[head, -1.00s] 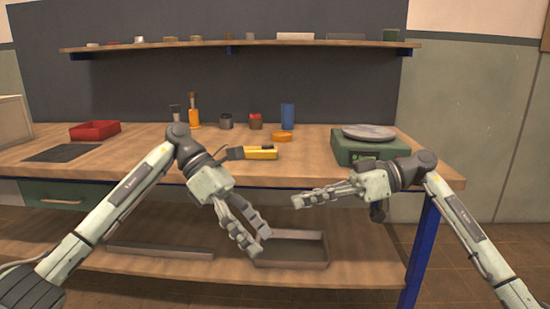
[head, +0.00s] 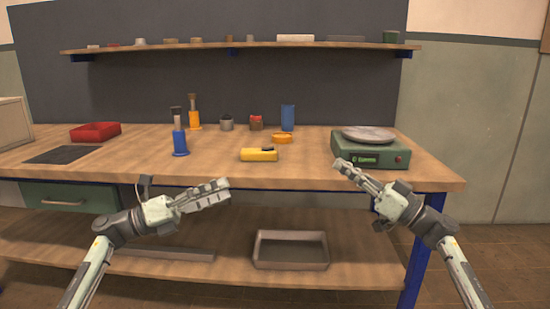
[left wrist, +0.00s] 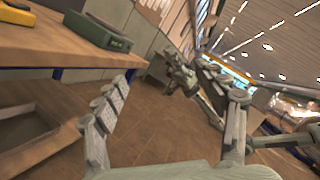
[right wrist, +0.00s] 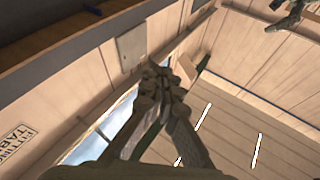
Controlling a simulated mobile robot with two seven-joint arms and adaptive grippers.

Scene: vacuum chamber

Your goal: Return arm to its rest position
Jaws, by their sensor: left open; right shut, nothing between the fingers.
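My left gripper (head: 222,191) is in front of the bench's front edge, below the tabletop, pointing right in the head view. In the left wrist view its two fingers (left wrist: 165,108) are spread apart with nothing between them. My right gripper (head: 340,165) is in front of the bench's right part, before the green scale, pointing up and left. In the right wrist view its fingers (right wrist: 160,85) are closed together at the tips and hold nothing. Both arms are clear of the bench objects.
The wooden bench (head: 330,181) carries a green scale (head: 390,154), a yellow tool (head: 259,155), a blue-handled tool (head: 180,142), an orange ring (head: 282,138) and a red bin (head: 95,131). A grey tray (head: 290,264) sits on the lower shelf. The floor to the right is free.

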